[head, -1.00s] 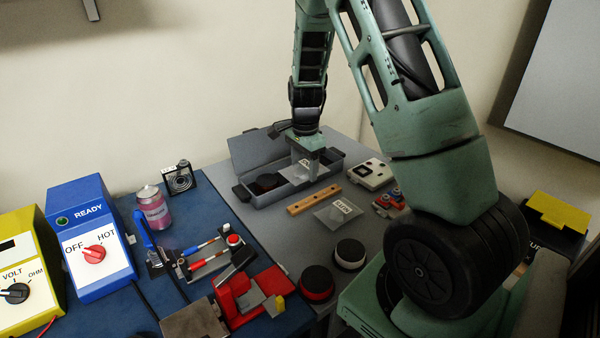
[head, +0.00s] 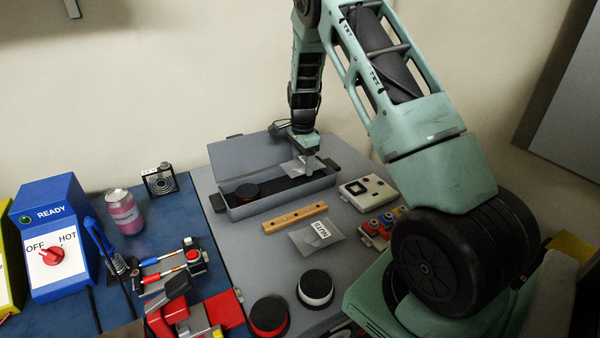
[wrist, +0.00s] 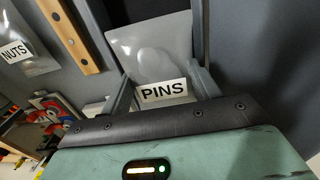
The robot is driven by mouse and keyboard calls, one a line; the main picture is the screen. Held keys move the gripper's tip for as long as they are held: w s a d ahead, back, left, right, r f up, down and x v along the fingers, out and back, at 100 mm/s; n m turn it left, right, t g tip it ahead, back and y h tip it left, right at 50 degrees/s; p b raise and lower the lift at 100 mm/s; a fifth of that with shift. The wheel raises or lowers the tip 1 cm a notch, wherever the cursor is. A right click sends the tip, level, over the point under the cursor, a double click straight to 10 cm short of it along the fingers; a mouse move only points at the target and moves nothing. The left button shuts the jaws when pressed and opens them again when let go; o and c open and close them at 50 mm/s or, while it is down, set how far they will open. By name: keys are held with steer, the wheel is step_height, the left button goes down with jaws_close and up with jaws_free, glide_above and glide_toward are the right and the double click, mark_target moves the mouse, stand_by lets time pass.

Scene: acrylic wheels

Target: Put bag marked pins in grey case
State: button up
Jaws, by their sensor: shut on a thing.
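The bag marked pins (wrist: 155,50) is a clear bag with a white PINS label, held between the fingers of my gripper (wrist: 162,88) in the wrist view. In the head view my gripper (head: 309,160) is over the right part of the open grey case (head: 268,208), and the bag (head: 292,167) shows pale beside the fingers. The case lid stands up at the back. I cannot tell whether the bag touches the case floor.
A clear bag marked nuts (head: 312,238) lies on the grey table in front of a wooden strip (head: 295,217). A white handheld device (head: 368,192) lies right of the case.

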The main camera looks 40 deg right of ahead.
mark_target(302, 181)
steer(key=shift+f+p, duration=0.4)
steer(key=shift+f, duration=1.75)
steer(key=shift+f, duration=0.2)
steer(key=o, duration=0.7)
steer(key=shift+o, duration=0.2)
steer(key=shift+r, duration=0.1)
